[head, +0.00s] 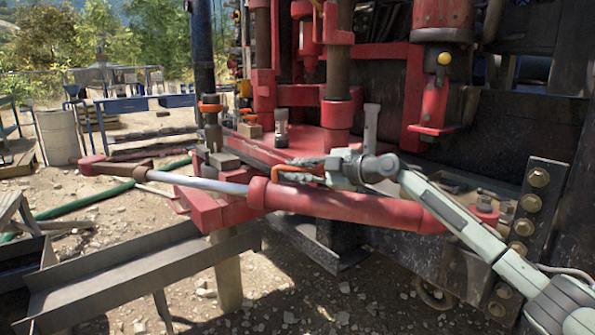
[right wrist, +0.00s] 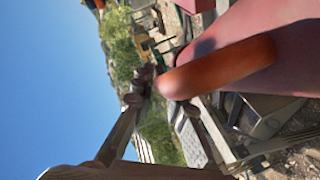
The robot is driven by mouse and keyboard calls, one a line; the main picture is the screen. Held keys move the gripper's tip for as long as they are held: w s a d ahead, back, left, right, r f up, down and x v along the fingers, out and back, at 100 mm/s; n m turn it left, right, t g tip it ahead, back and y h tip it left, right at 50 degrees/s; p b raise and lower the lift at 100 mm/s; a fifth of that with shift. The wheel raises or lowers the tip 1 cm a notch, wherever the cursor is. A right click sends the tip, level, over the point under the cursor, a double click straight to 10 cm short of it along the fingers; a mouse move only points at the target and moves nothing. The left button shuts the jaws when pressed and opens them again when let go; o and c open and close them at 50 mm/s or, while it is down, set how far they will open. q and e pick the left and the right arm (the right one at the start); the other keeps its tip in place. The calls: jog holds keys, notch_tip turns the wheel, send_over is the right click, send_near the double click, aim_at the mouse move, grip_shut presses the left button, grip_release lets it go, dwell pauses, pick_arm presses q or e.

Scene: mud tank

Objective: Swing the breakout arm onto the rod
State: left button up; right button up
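The breakout arm is a red cylinder (head: 345,204) with a silver shaft (head: 210,184) and a brown and red end (head: 108,169) reaching left. An orange handle (head: 290,169) shows beside it; in the right wrist view an orange bar (right wrist: 220,67) fills the middle, close up. The dark upright rod (head: 204,65) stands at the back left with an orange collar round it. The arm's end is apart from it, to its left. My right gripper (head: 305,161) is at the orange handle; its fingers overlap the machine, so its grip is unclear. My left gripper is out of view.
Red machine parts and a red deck (head: 310,140) stand behind the gripper. A grey metal trough (head: 120,268) lies at lower left. A barrel (head: 58,136) and blue table (head: 140,104) are farther back. Gravel ground lies open below.

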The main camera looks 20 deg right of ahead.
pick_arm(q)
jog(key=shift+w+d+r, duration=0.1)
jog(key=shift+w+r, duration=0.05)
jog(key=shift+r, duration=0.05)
pick_arm(e)
grip_shut()
